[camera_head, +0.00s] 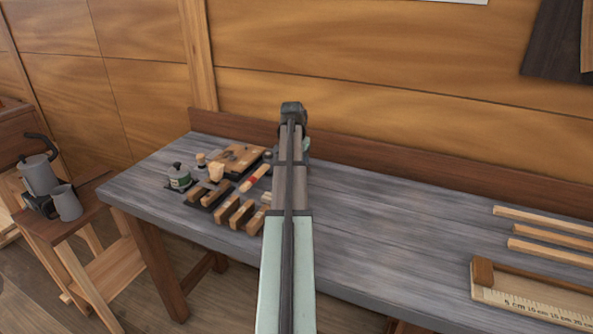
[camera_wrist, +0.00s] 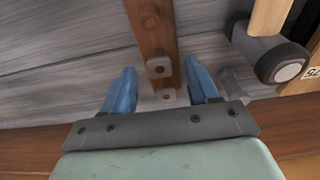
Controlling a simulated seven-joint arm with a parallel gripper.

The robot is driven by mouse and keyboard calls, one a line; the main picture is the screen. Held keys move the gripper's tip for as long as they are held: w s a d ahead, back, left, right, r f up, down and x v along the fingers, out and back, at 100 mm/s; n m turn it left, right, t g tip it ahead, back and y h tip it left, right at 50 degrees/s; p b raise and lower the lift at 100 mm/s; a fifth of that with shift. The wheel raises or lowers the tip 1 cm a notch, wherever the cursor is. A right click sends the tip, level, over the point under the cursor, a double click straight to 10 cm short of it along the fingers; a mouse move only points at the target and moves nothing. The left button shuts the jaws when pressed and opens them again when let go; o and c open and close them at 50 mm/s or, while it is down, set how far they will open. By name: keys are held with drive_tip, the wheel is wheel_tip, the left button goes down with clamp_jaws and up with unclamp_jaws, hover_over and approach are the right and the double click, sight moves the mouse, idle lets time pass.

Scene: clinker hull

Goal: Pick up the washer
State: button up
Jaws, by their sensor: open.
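In the wrist view two small grey square plates with dark centres, washer-like, lie near my gripper (camera_wrist: 159,66). One washer-like plate (camera_wrist: 158,71) is at the end of a brown wooden strip, between the blue fingertips. The other plate (camera_wrist: 167,98) is closer to the gripper's base bar. I cannot tell which one is the task's washer. My gripper is open, with a finger on each side of the strip and nothing clearly held. In the head view my own arm hides the fingers and the washer.
A mallet (camera_wrist: 270,55) lies close by on the right in the wrist view. Wooden strips (camera_head: 545,232) and a ruler (camera_head: 530,303) lie far right.

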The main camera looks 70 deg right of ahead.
drive_tip(key=shift+f, duration=0.25)
idle(0.6)
drive_tip(key=shift+c, duration=0.2)
clamp_jaws()
